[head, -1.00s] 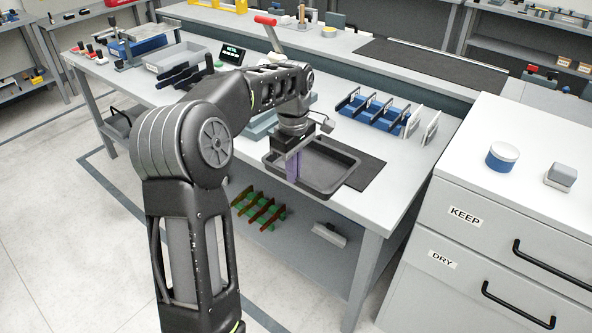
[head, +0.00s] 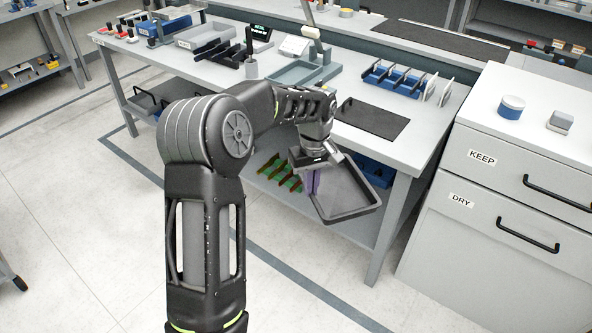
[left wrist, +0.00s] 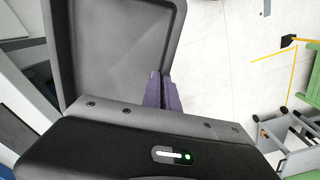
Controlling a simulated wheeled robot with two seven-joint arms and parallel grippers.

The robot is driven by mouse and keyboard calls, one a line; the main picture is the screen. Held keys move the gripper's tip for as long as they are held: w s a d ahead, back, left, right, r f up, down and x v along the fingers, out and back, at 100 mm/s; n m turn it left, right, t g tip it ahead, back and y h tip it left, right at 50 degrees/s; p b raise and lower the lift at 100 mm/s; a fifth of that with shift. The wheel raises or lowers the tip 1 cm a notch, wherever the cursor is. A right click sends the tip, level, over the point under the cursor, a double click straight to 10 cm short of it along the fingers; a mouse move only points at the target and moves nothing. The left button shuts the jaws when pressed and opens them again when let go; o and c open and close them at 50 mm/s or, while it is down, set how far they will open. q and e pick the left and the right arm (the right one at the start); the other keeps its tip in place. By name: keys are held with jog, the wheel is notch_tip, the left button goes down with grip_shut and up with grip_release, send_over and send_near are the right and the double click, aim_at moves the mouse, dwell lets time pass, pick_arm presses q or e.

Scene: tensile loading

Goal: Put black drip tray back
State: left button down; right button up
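The black drip tray (head: 347,192) hangs in front of the bench's front edge in the head view, tilted, below the level of the bench top. My left gripper (head: 314,182) is shut on the tray's near-left wall, with its purple fingers at the rim. In the left wrist view the tray (left wrist: 115,45) fills the upper left, and the fingers (left wrist: 160,92) grip its side wall. The tray looks empty. A black mat (head: 372,119) lies bare on the bench top behind it. My right gripper is not in view.
The bench (head: 418,152) has a lower shelf with a rack of green and brown parts (head: 282,173) and another dark tray (head: 150,103) at its left end. A blue rack (head: 393,80) stands behind the mat. A drawer cabinet (head: 500,190) stands at right. Floor in front is clear.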

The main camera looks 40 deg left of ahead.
pick_arm(q)
jog(key=s+d+f+m, duration=0.2)
jog(key=d+f+m, duration=0.3)
jog(key=d+f, duration=0.2)
jog(key=s+d+f+m, duration=0.2)
jog(key=d+f+m, duration=0.4)
jog(key=d, duration=0.5)
jog(key=shift+s+f, duration=0.3)
jog(key=shift+f, duration=0.35)
jog(key=shift+d, duration=0.1)
